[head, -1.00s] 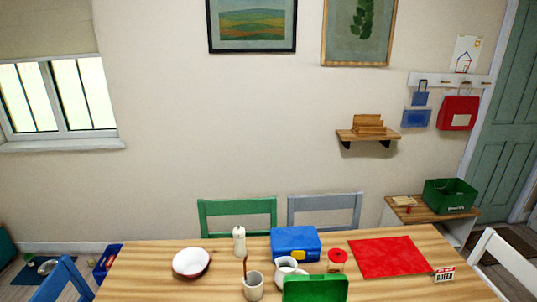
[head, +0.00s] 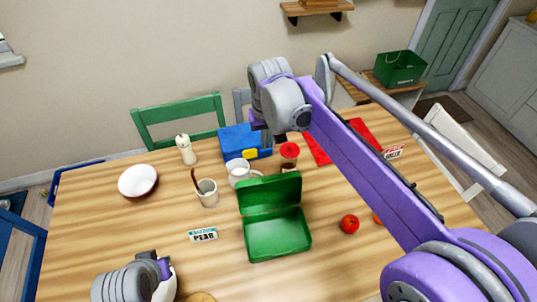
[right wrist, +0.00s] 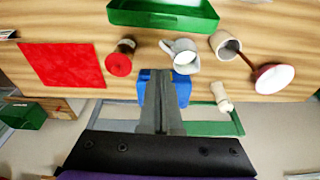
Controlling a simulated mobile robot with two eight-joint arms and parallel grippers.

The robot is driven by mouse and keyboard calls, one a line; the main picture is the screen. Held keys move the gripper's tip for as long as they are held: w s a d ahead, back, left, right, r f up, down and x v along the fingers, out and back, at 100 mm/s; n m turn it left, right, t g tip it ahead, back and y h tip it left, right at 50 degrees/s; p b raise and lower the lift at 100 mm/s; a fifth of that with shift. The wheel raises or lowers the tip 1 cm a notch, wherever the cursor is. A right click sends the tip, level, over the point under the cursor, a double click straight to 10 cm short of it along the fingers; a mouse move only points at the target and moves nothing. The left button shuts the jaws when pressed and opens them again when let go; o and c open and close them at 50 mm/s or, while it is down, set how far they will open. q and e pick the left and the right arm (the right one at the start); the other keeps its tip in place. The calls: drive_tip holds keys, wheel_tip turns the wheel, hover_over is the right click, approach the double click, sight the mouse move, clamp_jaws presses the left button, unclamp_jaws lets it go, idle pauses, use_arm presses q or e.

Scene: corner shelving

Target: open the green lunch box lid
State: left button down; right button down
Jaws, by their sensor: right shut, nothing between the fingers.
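The green lunch box (head: 277,237) stands on the table with its lid (head: 270,194) raised upright at its far side, so the empty inside shows. Part of the lunch box (right wrist: 163,17) also shows at the top of the right wrist view. My right gripper (head: 259,136) is over the blue box, beyond the lunch box and apart from it. In the right wrist view its fingers (right wrist: 158,76) are together with nothing between them. My left gripper (head: 164,267) is low at the left front, short of the lunch box; its fingers are too unclear to judge.
The blue box (head: 238,142), red-lidded jar (head: 289,151), white jug (head: 238,174) and brush cup (head: 208,194) stand beyond the lunch box. A tomato (head: 349,224) lies right of it, a PEAR card (head: 203,235) left. The red mat (head: 318,148) is partly hidden by my arm.

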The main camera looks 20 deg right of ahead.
drive_tip(key=f, duration=0.3)
drive_tip(key=s+f, duration=0.1)
drive_tip(key=f, duration=0.2)
drive_tip(key=s+f, duration=0.1)
drive_tip(key=f, duration=0.2)
drive_tip(key=shift+a, duration=0.1)
drive_tip(key=shift+s, duration=0.3)
drive_tip(key=shift+s, duration=0.1)
drive_tip(key=shift+s+r+t+p, duration=0.2)
drive_tip(key=shift+s+t, duration=0.4)
drive_tip(key=shift+s, duration=0.25)
drive_tip(key=shift+s+r+t+p, duration=0.1)
drive_tip(key=shift+s+r+t, duration=0.05)
drive_tip(key=shift+s+t, duration=0.6)
wheel_tip(320, 180, up, 10)
hover_over(270, 181)
drive_tip(key=s, duration=0.5)
drive_tip(key=shift+s+a+p, duration=0.2)
drive_tip(key=shift+p, duration=0.25)
